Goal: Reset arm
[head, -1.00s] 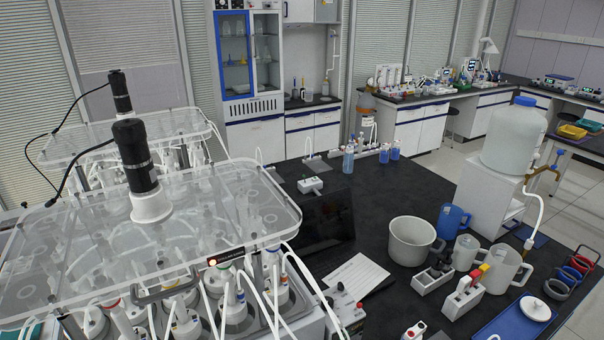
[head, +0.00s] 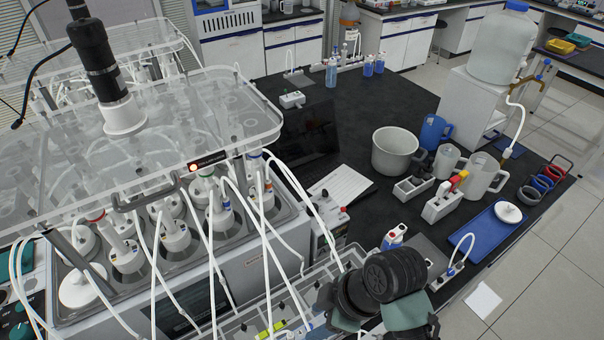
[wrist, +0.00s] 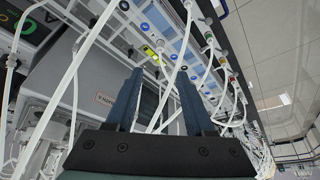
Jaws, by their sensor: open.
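My gripper (wrist: 160,80) is open in the wrist view, its two dark fingers apart with no object held between them. White tubes pass behind and between the fingers there. In the head view part of my arm, with dark round joints, shows at the bottom right of centre. The fingertips cannot be made out in that view.
A blue tray (head: 490,232) lies at the right edge. Loose white tubes hang around the reactor. Open floor lies at the right.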

